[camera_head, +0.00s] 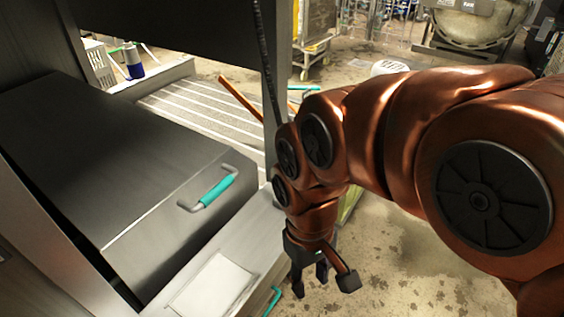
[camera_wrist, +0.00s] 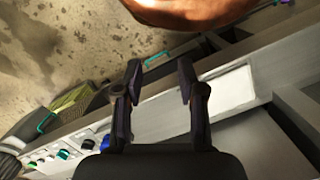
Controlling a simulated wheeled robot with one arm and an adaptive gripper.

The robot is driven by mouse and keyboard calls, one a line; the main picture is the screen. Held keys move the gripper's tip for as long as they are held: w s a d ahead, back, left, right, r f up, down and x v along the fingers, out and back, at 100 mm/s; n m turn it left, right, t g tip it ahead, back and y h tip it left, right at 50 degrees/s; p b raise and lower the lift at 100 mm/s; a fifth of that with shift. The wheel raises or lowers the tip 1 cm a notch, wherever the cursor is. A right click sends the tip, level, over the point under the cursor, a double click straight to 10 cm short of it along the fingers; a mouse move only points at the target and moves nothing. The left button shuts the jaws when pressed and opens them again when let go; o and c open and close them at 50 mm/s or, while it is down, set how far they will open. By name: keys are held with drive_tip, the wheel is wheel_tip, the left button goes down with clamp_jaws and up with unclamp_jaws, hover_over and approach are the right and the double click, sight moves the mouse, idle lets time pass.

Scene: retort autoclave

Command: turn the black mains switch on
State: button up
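My gripper (camera_head: 323,284) hangs with its fingers pointing down, beside the front edge of the steel machine (camera_head: 150,240). Its two dark fingers are apart with nothing between them; the wrist view shows the same open gap (camera_wrist: 160,82). In the wrist view, a pale control strip with several small knobs runs along the lower left. On it I see a blue knob (camera_wrist: 104,140) and a dark knob (camera_wrist: 88,144) beside it, left of my gripper. The dark one may be the black mains switch; it is too small to tell its position. The head view does not show these knobs.
A grey lid with a teal handle (camera_head: 218,190) lies left of my arm. A blank white plate (camera_head: 213,286) is on the machine's front; it also shows in the wrist view (camera_wrist: 225,88). A teal bar handle (camera_head: 273,300) sticks out below. The stained floor at right is open.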

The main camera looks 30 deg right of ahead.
drive_tip(key=w+d+r+n+t+b, duration=0.15)
drive_tip(key=w+n, duration=0.35)
drive_tip(key=w, duration=0.7)
drive_tip(key=w+d+r+n, duration=0.25)
drive_tip(key=w+n, duration=0.25)
drive_tip(key=w, duration=0.7)
drive_tip(key=w+d+f+n, duration=0.1)
drive_tip(key=w+d+f, duration=0.2)
drive_tip(key=d, duration=0.3)
drive_tip(key=w+d+f+n, duration=0.1)
drive_tip(key=w+d+f, duration=0.2)
drive_tip(key=w+d, duration=0.2)
drive_tip(key=w+d+f+n+b, duration=0.1)
drive_tip(key=w+d+f+n, duration=0.1)
drive_tip(key=d, duration=0.6)
drive_tip(key=shift+w+d+f, duration=0.15)
drive_tip(key=shift+w+f, duration=0.25)
drive_tip(key=shift+w, duration=0.25)
drive_tip(key=shift+w+d+f, duration=0.1)
drive_tip(key=shift+w+f, duration=0.3)
drive_tip(key=shift+w, duration=0.2)
drive_tip(key=shift+d+f, duration=0.2)
wheel_tip(320, 180, down, 8)
drive_tip(key=shift+r+p, duration=0.25)
drive_tip(key=shift+p, duration=0.55)
drive_tip(key=shift+c, duration=0.2)
clamp_jaws()
